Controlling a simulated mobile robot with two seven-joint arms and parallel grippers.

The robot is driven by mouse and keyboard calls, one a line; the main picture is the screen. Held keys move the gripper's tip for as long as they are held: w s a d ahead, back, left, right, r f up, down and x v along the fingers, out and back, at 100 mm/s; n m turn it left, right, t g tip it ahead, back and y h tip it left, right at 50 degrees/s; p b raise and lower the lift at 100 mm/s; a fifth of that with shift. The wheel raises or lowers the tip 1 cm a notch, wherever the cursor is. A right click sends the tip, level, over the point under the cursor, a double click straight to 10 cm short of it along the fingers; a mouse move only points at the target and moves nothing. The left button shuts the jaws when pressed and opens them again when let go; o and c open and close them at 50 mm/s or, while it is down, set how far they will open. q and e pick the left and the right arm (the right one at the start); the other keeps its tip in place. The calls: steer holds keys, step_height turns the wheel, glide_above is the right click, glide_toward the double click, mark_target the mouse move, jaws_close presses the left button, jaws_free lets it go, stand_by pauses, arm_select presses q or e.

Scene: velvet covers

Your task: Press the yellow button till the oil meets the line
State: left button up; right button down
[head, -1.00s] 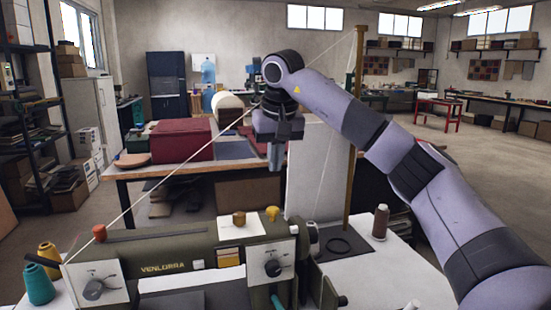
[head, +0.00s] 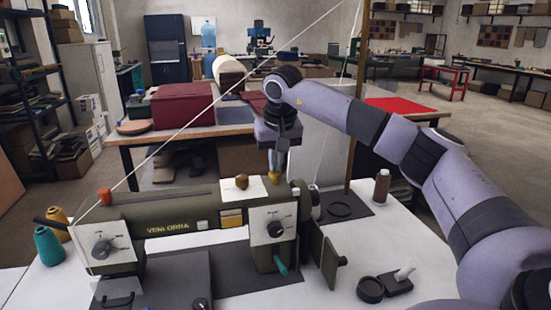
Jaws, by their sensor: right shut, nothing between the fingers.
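The olive sewing machine (head: 160,213) stands on the white table. My right gripper (head: 274,168) comes down upright over the machine's right end, shut and empty. Its fingertips are at the yellow button (head: 274,178) on top of the machine and hide part of it. They look to be touching it, but I cannot tell how far the button is pressed. A small window with amber in it (head: 232,218) sits on the machine's front; I cannot make out a level or a line there. My left gripper is not in view.
A brown knob (head: 241,182) and an orange knob (head: 105,196) stand on top of the machine. Teal and yellow thread cones are at the left. A brown spool (head: 381,187) and a black ring lie right. A pole rises behind.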

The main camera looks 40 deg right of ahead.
mark_target(277, 190)
steer(key=shift+f, duration=0.95)
steer(key=shift+s, duration=0.1)
steer(key=v, duration=0.7)
steer(key=shift+r, duration=0.3)
